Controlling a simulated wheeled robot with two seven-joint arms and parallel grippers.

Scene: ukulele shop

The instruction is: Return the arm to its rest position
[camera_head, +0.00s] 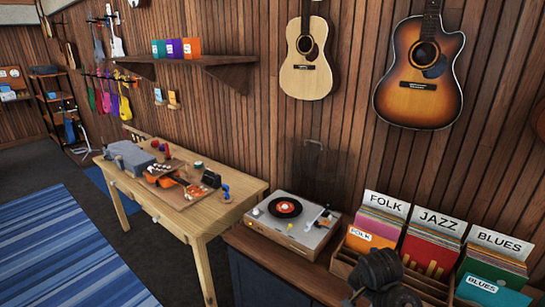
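A dark grey, rounded, jointed form (378,272) shows at the bottom edge, right of the middle, in front of the record crates. It looks like part of my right arm, but I cannot be sure. It is cut off by the lower edge, and I cannot make out fingertips or whether they are open or shut. It covers part of the crate front. I see nothing held in it. My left arm and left gripper are not in view.
A turntable (271,228) with a dark record stands on a cabinet, left of wooden crates with records labelled Folk (389,206), Jazz (440,221) and Blues (500,244). A cluttered wooden workbench (228,212) stands left. A blue striped rug (62,250) covers open floor.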

